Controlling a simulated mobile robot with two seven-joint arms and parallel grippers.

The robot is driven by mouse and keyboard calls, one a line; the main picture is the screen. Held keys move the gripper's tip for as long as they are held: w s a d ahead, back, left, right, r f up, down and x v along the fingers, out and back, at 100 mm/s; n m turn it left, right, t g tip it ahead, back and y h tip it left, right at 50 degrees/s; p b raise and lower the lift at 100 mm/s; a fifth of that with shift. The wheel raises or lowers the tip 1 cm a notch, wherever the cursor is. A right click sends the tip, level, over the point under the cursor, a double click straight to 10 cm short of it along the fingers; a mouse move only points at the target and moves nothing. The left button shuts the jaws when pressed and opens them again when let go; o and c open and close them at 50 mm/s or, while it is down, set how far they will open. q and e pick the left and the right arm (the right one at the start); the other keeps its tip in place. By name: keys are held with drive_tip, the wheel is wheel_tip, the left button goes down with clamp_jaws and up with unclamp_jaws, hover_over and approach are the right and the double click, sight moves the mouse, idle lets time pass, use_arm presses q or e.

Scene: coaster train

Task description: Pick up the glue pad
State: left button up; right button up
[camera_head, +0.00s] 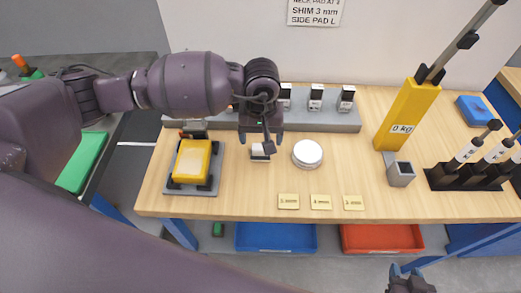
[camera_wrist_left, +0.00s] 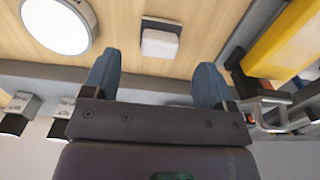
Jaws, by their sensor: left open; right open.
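A small white block with a dark part (camera_head: 259,152) sits on the wooden table, partly hidden under my left gripper. It also shows in the left wrist view (camera_wrist_left: 160,43), just beyond and between the fingertips. A round white disc with a grey rim (camera_head: 307,152) lies to its right; the left wrist view shows it at upper left (camera_wrist_left: 58,22). I cannot tell for certain which is the glue pad. My left gripper (camera_head: 260,138) is open and empty above the block; its two blue-grey fingers (camera_wrist_left: 155,78) are spread apart. My right gripper (camera_head: 408,272) is open at the bottom edge, away from the table.
A yellow wheeled car (camera_head: 192,161) stands on a grey plate at left. A grey rail (camera_head: 312,121) with several small white-and-black blocks runs behind. Several yellow cards (camera_head: 320,202) lie in front. A yellow dispenser (camera_head: 407,112), grey cup (camera_head: 400,174) and black syringe rack (camera_head: 464,178) stand at right.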

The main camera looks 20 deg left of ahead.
sight(260, 147)
use_arm(q)
drive_tip(key=shift+w+a+f+p, duration=0.1)
drive_tip(key=shift+w+f+p, duration=0.15)
drive_tip(key=shift+f, duration=1.25)
drive_tip(key=shift+w+a+f+p, duration=0.1)
drive_tip(key=shift+f+p, duration=0.1)
drive_tip(key=shift+f, duration=1.25)
drive_tip(key=shift+c, duration=0.5)
drive_tip(key=c, duration=1)
use_arm(e)
drive_tip(key=shift+w+r, duration=0.15)
drive_tip(key=shift+r, duration=0.5)
use_arm(q)
drive_tip(key=shift+r, duration=0.1)
use_arm(e)
drive_tip(key=shift+w, duration=0.1)
use_arm(q)
drive_tip(key=shift+r, duration=0.25)
wheel_tip(260, 147, up, 19)
drive_tip(key=shift+r+b, duration=0.2)
drive_tip(key=shift+b, duration=0.5)
use_arm(e)
drive_tip(key=shift+f, duration=0.8)
